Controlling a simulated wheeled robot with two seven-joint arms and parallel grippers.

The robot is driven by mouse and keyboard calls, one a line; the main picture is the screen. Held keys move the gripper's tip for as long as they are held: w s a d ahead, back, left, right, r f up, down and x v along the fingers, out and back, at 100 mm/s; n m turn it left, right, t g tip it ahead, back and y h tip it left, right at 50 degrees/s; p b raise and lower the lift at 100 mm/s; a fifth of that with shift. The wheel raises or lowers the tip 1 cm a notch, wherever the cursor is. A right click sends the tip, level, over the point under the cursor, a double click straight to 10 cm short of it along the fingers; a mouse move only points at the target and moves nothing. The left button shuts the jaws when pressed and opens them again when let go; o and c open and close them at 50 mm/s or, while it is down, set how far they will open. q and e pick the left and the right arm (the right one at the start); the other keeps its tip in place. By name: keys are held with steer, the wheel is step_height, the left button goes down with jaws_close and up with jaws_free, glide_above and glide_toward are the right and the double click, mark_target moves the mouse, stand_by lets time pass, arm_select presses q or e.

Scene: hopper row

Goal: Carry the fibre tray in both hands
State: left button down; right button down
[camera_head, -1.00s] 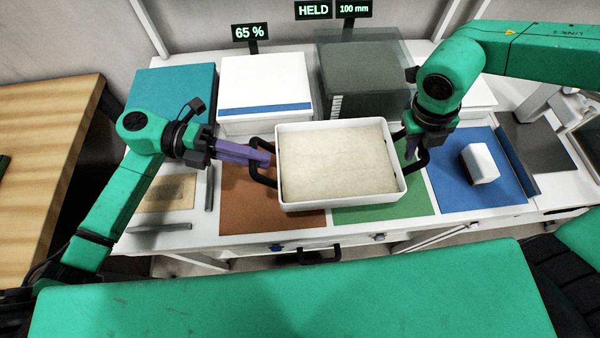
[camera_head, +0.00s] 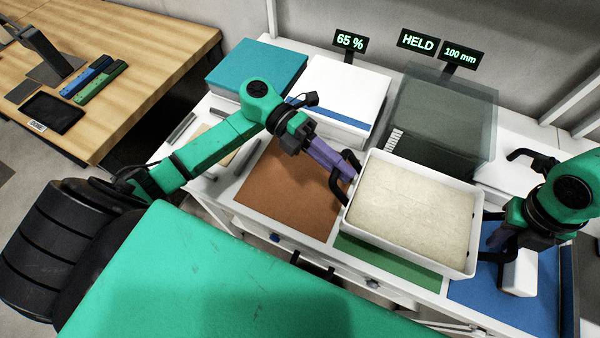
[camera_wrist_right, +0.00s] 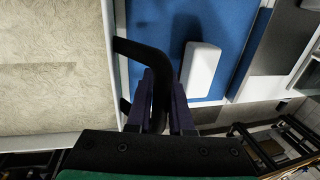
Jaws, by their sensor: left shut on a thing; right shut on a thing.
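The fibre tray (camera_head: 415,212) is a white, rectangular tray with a pale, rough-textured filling and a black loop handle at each end. It hangs above the worktop over the green mat (camera_head: 385,262). My left gripper (camera_head: 345,170) is shut on the tray's left handle with purple fingers. My right gripper (camera_head: 492,240) is at the right end, partly hidden behind its own arm in the head view. In the right wrist view its purple fingers (camera_wrist_right: 160,102) are shut around the black handle, and the tray (camera_wrist_right: 55,75) fills the left side.
A brown mat (camera_head: 288,190) lies left of the tray. A blue mat (camera_head: 500,300) with a white block (camera_head: 520,272) lies right. Behind stand a teal box (camera_head: 257,70), a white box (camera_head: 345,95) and a clear-walled dark hopper (camera_head: 440,115). Signs (camera_head: 418,41) read "65 %", "HELD", "100 mm".

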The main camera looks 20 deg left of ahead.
steer(key=shift+d, duration=0.1)
steer(key=shift+f, duration=0.1)
stand_by(0.3)
arm_select(q)
steer(key=shift+f, duration=0.15)
arm_select(e)
steer(key=shift+f, duration=0.1)
